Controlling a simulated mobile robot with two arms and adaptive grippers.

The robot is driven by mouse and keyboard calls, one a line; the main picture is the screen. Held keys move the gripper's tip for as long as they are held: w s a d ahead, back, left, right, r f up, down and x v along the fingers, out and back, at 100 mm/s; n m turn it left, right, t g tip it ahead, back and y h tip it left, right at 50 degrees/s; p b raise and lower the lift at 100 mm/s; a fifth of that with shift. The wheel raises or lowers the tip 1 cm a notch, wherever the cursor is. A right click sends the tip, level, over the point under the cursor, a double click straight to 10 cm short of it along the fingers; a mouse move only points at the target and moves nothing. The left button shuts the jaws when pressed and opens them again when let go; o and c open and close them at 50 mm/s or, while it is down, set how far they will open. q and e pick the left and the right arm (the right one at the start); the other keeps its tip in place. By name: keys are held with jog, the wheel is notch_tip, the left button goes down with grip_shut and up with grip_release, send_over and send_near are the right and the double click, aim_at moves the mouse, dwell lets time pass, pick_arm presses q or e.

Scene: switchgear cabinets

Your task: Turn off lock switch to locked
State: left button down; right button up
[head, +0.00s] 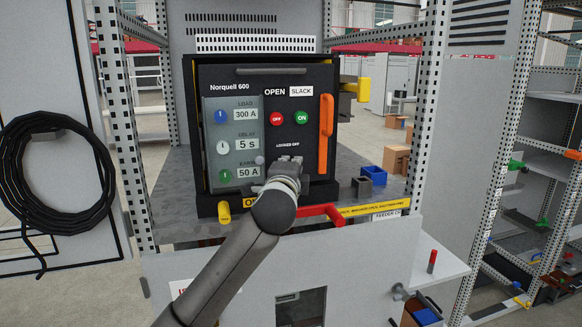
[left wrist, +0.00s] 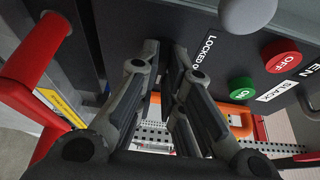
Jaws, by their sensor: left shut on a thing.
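The dark breaker unit marked Norquell 600 (head: 290,77) stands upright in the open cabinet. Its front has a red OFF button (head: 277,118), a green ON button (head: 301,118) and a white LOCKED OFF label (head: 292,145). My left gripper (head: 287,163) is at the panel just below that label and hides the lock switch in the head view. In the left wrist view its fingers (left wrist: 165,55) close at the panel beside the label (left wrist: 212,45); the switch between them is hidden and its turned position cannot be told. My right gripper is not in view.
A grey ball knob (head: 260,160) sits just left of the gripper, also seen in the left wrist view (left wrist: 247,12). An orange handle (head: 326,117) is to the right. A red lever (head: 322,212) juts out below. A blue bin (head: 374,175) stands on the shelf at right.

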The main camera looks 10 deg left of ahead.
pick_arm(q)
jog(key=c, duration=1.6)
grip_release()
jog(key=shift+w+a, duration=0.1)
jog(key=shift+a, duration=0.05)
jog(key=shift+o, duration=0.2)
jog(key=s+d, duration=0.1)
jog(key=s, duration=1.1)
jog(key=shift+d, duration=0.1)
